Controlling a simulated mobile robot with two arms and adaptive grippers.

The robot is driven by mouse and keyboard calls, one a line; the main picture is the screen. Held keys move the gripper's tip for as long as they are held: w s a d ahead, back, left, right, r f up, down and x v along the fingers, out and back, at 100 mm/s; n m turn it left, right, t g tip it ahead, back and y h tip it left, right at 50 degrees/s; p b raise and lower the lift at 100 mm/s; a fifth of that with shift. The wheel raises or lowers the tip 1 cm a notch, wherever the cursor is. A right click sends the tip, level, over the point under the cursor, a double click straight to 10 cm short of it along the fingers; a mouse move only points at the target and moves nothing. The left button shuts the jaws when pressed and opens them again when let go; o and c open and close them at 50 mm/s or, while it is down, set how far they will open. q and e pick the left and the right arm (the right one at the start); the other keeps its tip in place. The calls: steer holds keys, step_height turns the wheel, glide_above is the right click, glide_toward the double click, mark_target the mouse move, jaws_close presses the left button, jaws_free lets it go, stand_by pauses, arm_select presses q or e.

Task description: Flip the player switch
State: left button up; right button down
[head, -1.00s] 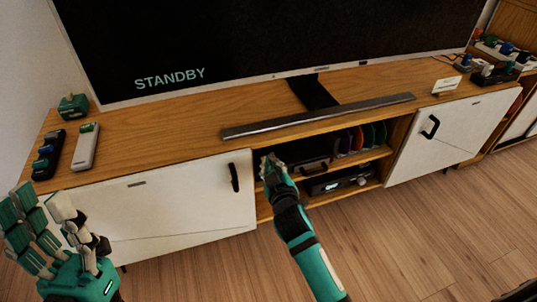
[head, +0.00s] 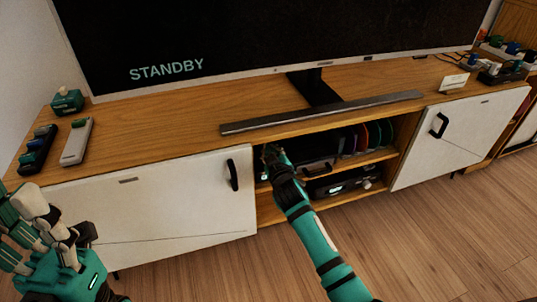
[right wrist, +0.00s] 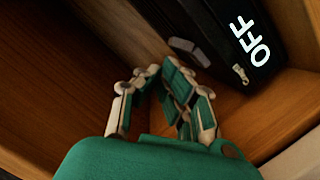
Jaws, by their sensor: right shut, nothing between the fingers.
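The player (head: 318,170) is a black box on the upper shelf of the cabinet's open middle bay. In the right wrist view its dark front (right wrist: 222,35) shows a lit "OFF", with a small metal switch (right wrist: 240,74) below the lettering. My right gripper (head: 271,150) reaches into the left end of that shelf and partly hides the player's left side. In the right wrist view the gripper (right wrist: 160,72) is shut and empty, left of the switch and apart from it. My left gripper (head: 38,215) is open and empty at the lower left, partly cut off.
White doors (head: 130,205) flank the open bay. A second device (head: 345,184) sits on the shelf below, and coloured discs (head: 365,137) stand right of the player. A soundbar (head: 320,112) lies along the top edge. Wooden side walls (right wrist: 50,70) closely surround my right gripper.

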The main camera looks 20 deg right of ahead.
steer(key=shift+d+f, duration=0.2)
stand_by(0.4)
